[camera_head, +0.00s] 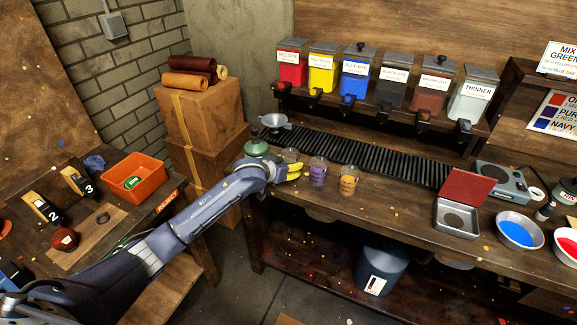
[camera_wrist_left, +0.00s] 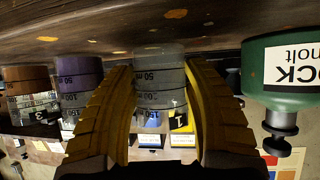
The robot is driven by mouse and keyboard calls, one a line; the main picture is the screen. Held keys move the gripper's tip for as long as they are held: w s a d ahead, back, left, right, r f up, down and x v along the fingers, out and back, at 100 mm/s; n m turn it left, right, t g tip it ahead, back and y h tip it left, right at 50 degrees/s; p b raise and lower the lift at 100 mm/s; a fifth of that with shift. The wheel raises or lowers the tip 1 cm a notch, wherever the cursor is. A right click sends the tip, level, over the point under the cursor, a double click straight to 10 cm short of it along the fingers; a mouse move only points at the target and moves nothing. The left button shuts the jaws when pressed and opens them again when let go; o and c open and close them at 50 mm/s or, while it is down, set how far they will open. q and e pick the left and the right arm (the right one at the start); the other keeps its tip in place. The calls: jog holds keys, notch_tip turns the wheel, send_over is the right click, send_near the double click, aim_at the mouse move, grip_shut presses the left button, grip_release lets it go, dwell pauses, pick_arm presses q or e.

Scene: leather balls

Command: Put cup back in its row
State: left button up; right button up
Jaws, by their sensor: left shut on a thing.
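My left gripper (camera_head: 287,171) reaches in over the left end of the workbench, its yellow fingers around a clear grey measuring cup (camera_head: 289,155). In the left wrist view, which appears upside down, the grey cup (camera_wrist_left: 160,82) stands between both fingers, with volume marks facing the camera. A purple cup (camera_head: 318,171) stands just right of it in the head view, and an orange cup (camera_head: 349,182) stands further right, making a rough row. In the wrist view the purple cup (camera_wrist_left: 80,90) is close beside one finger. My right gripper is out of sight.
A green container (camera_head: 256,147) stands close left of the gripper, with a grey funnel (camera_head: 275,121) behind it. A black ribbed strip (camera_head: 360,153) runs behind the cups, under the dye dispensers (camera_head: 353,75). The bench top right of the orange cup is clear up to a red-lidded box (camera_head: 462,203).

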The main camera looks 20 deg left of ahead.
pick_arm(q)
jog(key=shift+f, duration=0.1)
jog(key=o, duration=1.3)
jog(key=v, duration=1.2)
